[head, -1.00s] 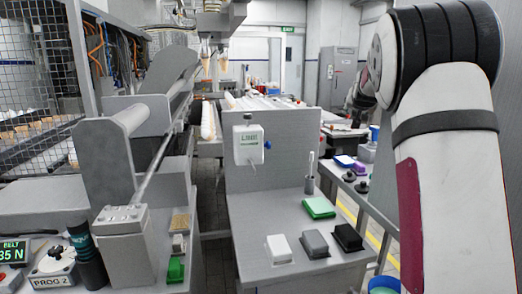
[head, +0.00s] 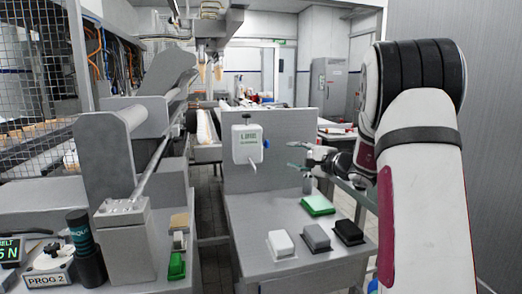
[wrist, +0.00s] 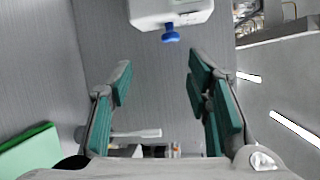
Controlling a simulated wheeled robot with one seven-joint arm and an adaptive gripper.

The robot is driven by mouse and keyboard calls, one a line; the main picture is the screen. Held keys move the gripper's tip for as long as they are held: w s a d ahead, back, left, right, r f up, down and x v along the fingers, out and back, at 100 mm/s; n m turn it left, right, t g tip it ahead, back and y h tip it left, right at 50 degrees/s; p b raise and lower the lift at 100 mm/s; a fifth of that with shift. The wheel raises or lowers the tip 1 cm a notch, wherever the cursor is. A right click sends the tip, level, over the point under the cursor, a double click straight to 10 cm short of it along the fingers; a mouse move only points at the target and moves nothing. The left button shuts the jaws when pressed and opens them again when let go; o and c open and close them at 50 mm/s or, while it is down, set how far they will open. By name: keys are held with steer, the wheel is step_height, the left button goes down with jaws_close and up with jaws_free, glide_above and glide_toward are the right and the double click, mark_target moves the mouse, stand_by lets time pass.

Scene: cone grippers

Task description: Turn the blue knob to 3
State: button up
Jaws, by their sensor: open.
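The blue knob (head: 266,144) is small and sticks out from the right side of a white box (head: 247,158) on the upright grey panel. In the wrist view the blue knob (wrist: 171,35) shows at the edge of the white box (wrist: 170,12), top centre. I cannot read any scale or number for the knob. My gripper (head: 291,157) is to the right of the knob, apart from it, with its teal fingers pointing left. In the wrist view my gripper (wrist: 160,67) is open and empty, and the knob lies beyond the gap between the fingertips.
A PROG 2 box (head: 50,264) with a black knob stands at lower left. Space between gripper and knob looks clear.

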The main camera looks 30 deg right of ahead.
mark_target(265, 144)
steer(key=w+a, duration=0.1)
steer(key=w, duration=1.2)
steer(key=shift+w+a+r+t+h+b, duration=0.15)
steer(key=shift+w+t+h+b, duration=0.15)
steer(key=shift+t, duration=0.1)
jaws_close()
steer(key=shift+r, duration=0.1)
